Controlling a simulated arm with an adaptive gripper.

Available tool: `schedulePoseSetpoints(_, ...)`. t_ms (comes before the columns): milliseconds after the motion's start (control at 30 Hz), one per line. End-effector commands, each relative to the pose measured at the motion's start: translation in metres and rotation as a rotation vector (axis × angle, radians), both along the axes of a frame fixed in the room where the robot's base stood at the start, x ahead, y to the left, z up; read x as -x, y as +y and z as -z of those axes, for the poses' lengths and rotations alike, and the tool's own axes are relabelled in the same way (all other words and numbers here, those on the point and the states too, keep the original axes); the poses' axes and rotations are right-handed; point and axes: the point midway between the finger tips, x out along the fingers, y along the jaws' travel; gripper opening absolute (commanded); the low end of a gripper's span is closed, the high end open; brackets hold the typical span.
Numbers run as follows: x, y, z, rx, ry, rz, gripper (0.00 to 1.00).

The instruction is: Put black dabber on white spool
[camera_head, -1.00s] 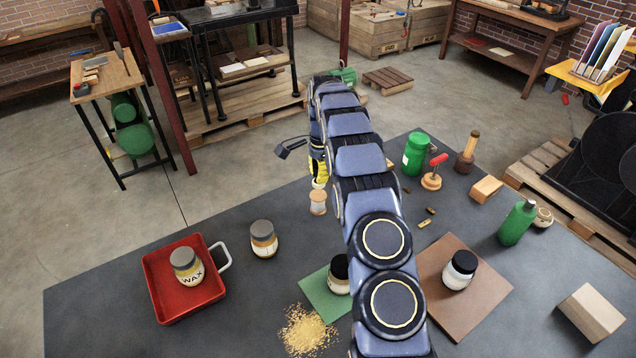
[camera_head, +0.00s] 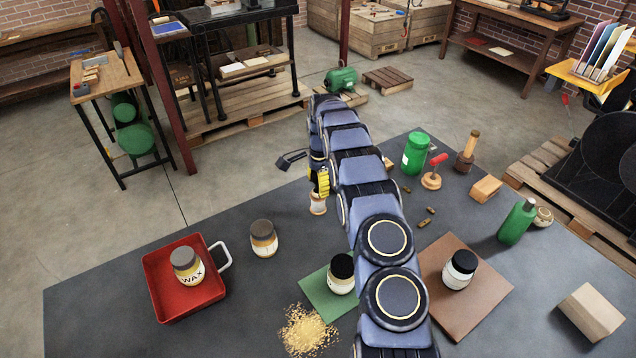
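The white spool (camera_head: 318,206), pale with wooden ends, stands on the dark table left of my arm, partly covered from above. My gripper (camera_head: 321,190), with yellow finger parts, points down right above the spool. Its fingertips are small and partly hidden, so I cannot tell whether it is open or shut, whether it holds anything, or whether it touches the spool. I cannot make out a black dabber for certain. A red-handled tool on a round wooden base (camera_head: 433,174) stands nearer.
Left of my arm are a red tray (camera_head: 213,292) with a wax jar, another jar (camera_head: 264,239), and a black-lidded jar (camera_head: 342,273) on a green mat. Right are a green jar (camera_head: 415,153), a green bottle (camera_head: 516,222), wood blocks and a jar (camera_head: 460,270) on a brown board.

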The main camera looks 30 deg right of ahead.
Motion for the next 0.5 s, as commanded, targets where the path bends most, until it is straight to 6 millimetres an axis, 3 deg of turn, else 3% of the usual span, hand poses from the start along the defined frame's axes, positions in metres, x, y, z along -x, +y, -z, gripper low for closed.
schedulePoseSetpoints(267, 0.0, 0.0, -0.004, 0.0, 0.0, 0.0, 0.49)
schedulePoseSetpoints(500, -0.002, -0.001, -0.045, 0.003, -0.006, -0.001, 0.49)
